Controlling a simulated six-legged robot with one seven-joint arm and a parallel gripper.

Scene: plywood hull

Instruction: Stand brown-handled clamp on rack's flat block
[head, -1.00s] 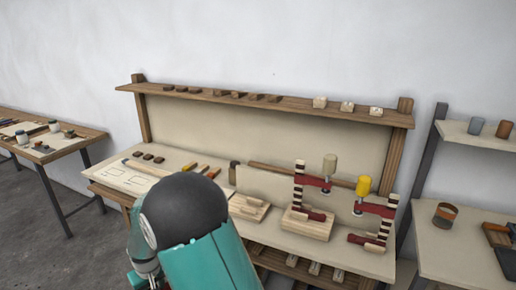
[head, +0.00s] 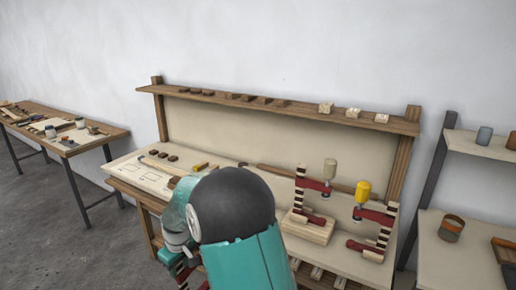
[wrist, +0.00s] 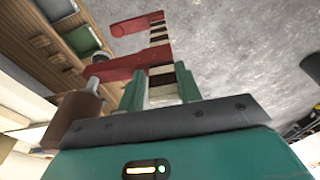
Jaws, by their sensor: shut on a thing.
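The brown-handled clamp (wrist: 125,66) is in my gripper (wrist: 160,75) in the wrist view. The two green fingers are shut on its black-and-white striped bar. Its red arms stretch to the left, and its brown handle (wrist: 80,108) is at lower left. In the head view, part of the held clamp (head: 181,268) shows low beside my arm, left of the bench front.
The workbench (head: 350,268) has a back panel and a shelf (head: 270,103) with small blocks. Small dark blocks and a drawing lie at its left end. A side table (head: 100,137) stands left, and a shelf unit (head: 440,225) right. Grey floor is open at left.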

